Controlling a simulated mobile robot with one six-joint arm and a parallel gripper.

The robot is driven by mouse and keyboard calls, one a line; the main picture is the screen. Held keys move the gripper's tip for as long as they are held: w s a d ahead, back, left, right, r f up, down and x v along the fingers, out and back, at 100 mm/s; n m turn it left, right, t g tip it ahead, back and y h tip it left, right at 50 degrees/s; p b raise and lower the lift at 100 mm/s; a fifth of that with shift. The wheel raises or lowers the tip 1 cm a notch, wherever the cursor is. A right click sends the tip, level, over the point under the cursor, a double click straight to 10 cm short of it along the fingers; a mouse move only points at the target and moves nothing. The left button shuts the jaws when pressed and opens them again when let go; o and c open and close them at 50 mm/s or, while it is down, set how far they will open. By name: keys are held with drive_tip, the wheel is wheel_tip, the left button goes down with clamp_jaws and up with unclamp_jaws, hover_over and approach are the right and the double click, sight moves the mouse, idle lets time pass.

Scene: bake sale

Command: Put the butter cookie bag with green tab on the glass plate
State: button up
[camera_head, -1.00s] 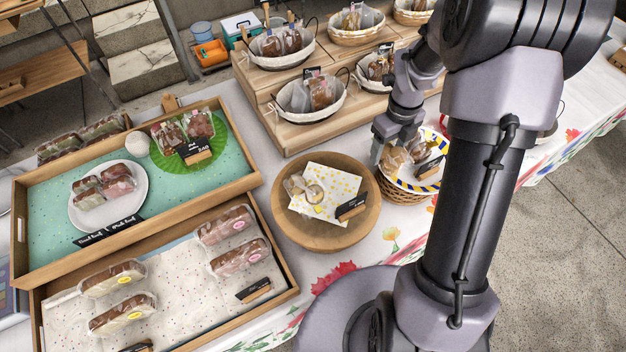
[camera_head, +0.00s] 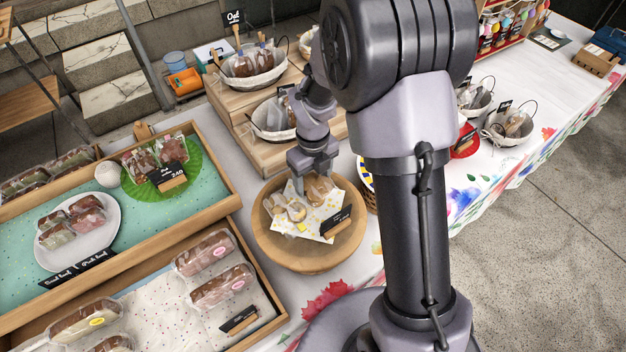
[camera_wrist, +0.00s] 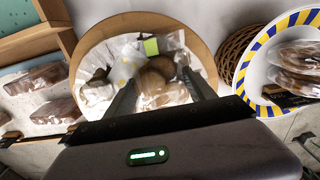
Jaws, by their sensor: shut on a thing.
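My gripper (camera_head: 298,186) is shut on a clear bag of brown cookies (camera_wrist: 155,88), low over a round wooden board (camera_head: 265,238). A green tab (camera_wrist: 150,46) shows just beyond the fingers in the wrist view; I cannot tell for sure that it belongs to the held bag. Other bagged cookies (camera_wrist: 97,92) lie on the board, close to the held bag. No plate is clearly glass. A green scalloped plate (camera_head: 196,180) with bags and a white oval plate (camera_head: 50,262) with bagged loaves stand in the teal tray to the left.
A black sign (camera_head: 336,222) stands on the board's right side. A plate with a blue and yellow striped rim (camera_wrist: 243,80) is right of the board. Wooden trays (camera_head: 228,196) with raised walls are to the left. Tiered wooden stands with baskets (camera_head: 262,122) rise behind.

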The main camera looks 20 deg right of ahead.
drive_tip(key=shift+f, duration=0.25)
drive_tip(key=o, duration=0.6)
drive_tip(key=shift+r, duration=0.1)
wheel_tip(320, 180, up, 12)
drive_tip(key=p, duration=0.4)
wheel_tip(320, 180, up, 10)
drive_tip(key=n+t, duration=0.2)
drive_tip(key=n, duration=0.7)
hover_over(313, 180)
drive_tip(key=s+a, duration=0.1)
drive_tip(key=s, duration=0.5)
drive_tip(key=s+r+n+t, duration=0.1)
drive_tip(key=s+r+n, duration=0.1)
drive_tip(key=s+n, duration=0.2)
drive_tip(key=s+a+r+n+t+y, duration=0.1)
drive_tip(key=s+n, duration=0.4)
drive_tip(key=n, duration=0.3)
drive_tip(key=s+a+r+n+t+y, duration=0.1)
drive_tip(key=s+r+n, duration=0.1)
drive_tip(key=s+n, duration=0.3)
drive_tip(key=shift+a+r+n+t, duration=0.3)
drive_tip(key=shift+n+t, duration=0.1)
drive_tip(key=shift+n, duration=0.4)
